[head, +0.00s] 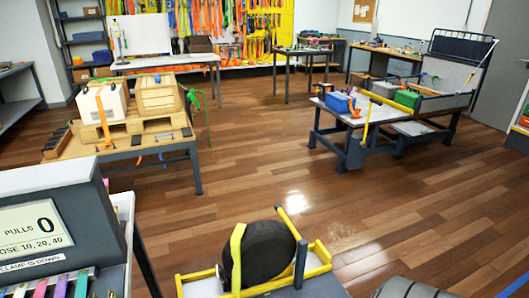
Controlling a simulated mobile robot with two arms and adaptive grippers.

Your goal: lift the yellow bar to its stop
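More than one yellow bar-like part shows, and I cannot tell which is the task's bar. A slanted yellow bar (288,223) stands beside a black wheel (268,255) on a yellow-framed stand at the bottom centre. An upright yellow bar (367,120) stands at the left end of the cart on the right. A stop is not clearly visible on either. Neither of my grippers is in view.
A grey display box (45,225) at the left reads "PULLS 0" and "CLAMP IS DOWN". A table (165,150) carries crates and a white box. The cart (410,128) holds blue and green bins. Wooden floor (260,160) between them is clear.

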